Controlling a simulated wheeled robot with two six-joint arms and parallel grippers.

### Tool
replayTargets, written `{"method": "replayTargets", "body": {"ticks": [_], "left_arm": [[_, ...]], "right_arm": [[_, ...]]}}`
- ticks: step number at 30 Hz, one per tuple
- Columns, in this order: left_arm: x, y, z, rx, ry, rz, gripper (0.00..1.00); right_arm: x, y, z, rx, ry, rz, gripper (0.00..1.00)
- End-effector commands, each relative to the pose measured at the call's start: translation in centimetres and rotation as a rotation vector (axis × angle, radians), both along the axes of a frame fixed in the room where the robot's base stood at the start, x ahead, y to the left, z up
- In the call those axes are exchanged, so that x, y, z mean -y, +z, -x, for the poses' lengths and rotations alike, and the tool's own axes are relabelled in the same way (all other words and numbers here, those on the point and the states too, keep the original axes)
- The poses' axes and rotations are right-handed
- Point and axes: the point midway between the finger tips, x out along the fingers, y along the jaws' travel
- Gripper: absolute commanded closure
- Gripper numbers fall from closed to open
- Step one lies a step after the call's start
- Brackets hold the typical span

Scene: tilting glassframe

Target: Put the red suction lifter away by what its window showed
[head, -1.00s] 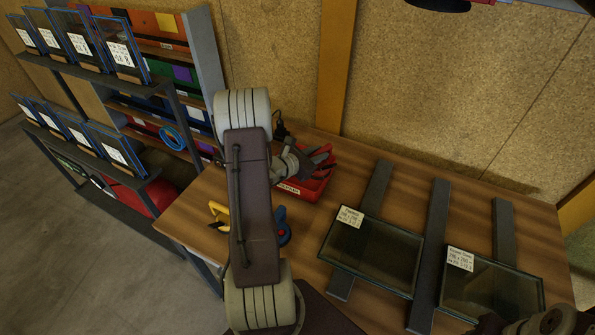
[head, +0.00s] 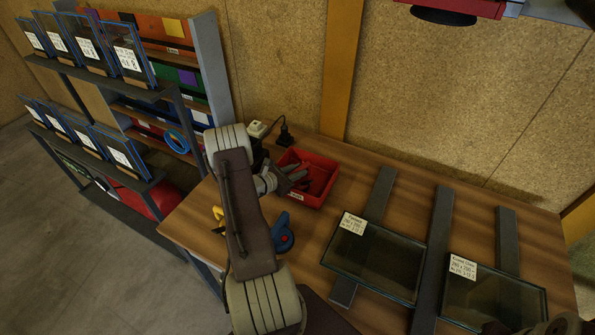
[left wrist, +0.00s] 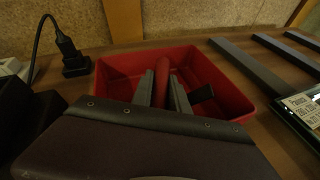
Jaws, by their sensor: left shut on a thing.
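My left gripper (left wrist: 162,92) is shut on a red handle (left wrist: 162,72), apparently the red suction lifter's. The lifter's window does not show. Only part of my right arm shows at the lower right.
A blue lifter (head: 283,238) and a yellow one (head: 217,213) lie near my left arm. Framed glass panes (head: 375,262) rest on dark bars at right. A rack (head: 165,90) with labelled panes stands left. A red thing with a black disc (head: 443,15) hangs overhead.

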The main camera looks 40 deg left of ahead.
Motion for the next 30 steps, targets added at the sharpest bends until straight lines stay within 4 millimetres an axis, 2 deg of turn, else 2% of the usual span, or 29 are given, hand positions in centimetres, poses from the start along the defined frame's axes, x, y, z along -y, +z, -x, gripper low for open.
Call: {"method": "replayTargets", "body": {"ticks": [6,7,9,17,20,23,30], "left_arm": [[0.0,-0.4,0.0,0.002,-0.001,-0.001,1.00],[0.0,-0.4,0.0,0.000,0.000,0.000,0.75],[0.0,-0.3,0.0,0.000,0.000,0.000,0.58],[0.0,-0.3,0.0,0.000,0.000,0.000,0.58],[0.0,0.3,0.0,0.000,0.000,0.000,0.58],[-0.2,0.5,1.2,-0.002,0.002,-0.001,0.58],[-0.4,2.3,6.4,-0.001,0.005,-0.001,0.58]], "right_arm": [[0.0,-0.5,0.0,0.000,0.000,0.000,0.56],[0.0,-0.4,0.0,0.000,0.000,0.000,0.56],[0.0,-0.3,0.0,0.000,0.000,0.000,0.56],[0.0,-0.3,0.0,0.000,0.000,0.000,0.56],[0.0,0.2,0.0,0.000,0.000,0.000,0.56],[0.0,-0.1,0.0,0.000,0.000,0.000,0.56],[0.0,-0.3,0.0,0.000,0.000,0.000,0.56]]}}
